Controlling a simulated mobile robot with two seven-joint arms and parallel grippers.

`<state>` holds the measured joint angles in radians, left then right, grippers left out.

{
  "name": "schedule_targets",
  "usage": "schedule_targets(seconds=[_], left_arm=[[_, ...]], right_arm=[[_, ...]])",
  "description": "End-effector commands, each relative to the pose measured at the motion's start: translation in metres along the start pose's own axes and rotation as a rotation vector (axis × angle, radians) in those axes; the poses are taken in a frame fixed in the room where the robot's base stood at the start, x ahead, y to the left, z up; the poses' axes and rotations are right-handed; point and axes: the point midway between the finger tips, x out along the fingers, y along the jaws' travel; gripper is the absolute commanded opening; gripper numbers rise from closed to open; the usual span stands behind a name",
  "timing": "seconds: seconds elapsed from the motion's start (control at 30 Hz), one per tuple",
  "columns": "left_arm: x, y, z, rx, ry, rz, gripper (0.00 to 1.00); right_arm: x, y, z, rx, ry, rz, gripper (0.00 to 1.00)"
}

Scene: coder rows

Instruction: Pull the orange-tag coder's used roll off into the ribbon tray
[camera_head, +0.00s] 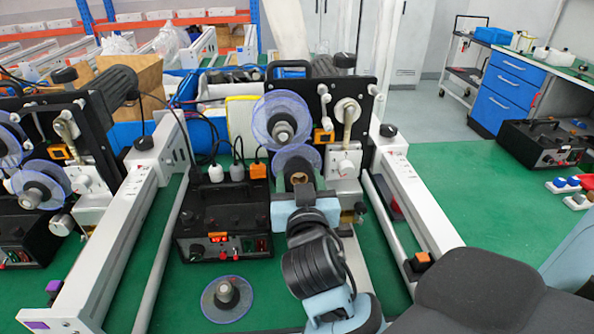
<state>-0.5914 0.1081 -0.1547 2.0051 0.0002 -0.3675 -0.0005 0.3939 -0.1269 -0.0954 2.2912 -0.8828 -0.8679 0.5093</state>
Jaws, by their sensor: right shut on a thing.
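The orange-tag coder is the middle machine, with a black plate (334,95) and an orange tag (421,258) on its right rail. A clear blue flanged disc (280,112) sits on its upper spindle. A second clear disc (290,153) is below it, behind my right gripper. My right gripper (301,186) is shut on the used roll (299,177) at the lower spindle; its brown core end shows between the fingers. The gripper hides most of the roll, so I cannot tell whether it is still on the spindle. I cannot make out the ribbon tray for certain. My left gripper is out of view.
A loose clear disc with a dark hub (227,297) lies on the green bench. A black control box (222,222) stands left of my gripper. Another coder (65,150) stands left, beyond a white rail (125,225). Blue bins (203,133) stand behind.

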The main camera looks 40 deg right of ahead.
Motion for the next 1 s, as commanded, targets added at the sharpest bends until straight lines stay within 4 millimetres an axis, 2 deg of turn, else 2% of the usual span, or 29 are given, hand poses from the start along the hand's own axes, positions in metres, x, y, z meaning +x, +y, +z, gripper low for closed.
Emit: schedule_targets(seconds=[0.73,0.8,1.0], left_arm=[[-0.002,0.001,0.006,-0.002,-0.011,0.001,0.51],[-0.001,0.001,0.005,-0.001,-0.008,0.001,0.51],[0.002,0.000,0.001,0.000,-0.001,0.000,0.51]], right_arm=[[-0.024,-0.001,0.001,0.004,-0.004,-0.002,0.34],[-0.027,-0.001,0.000,0.004,-0.002,-0.003,0.27],[-0.033,-0.002,0.000,0.005,-0.002,-0.004,0.26]])
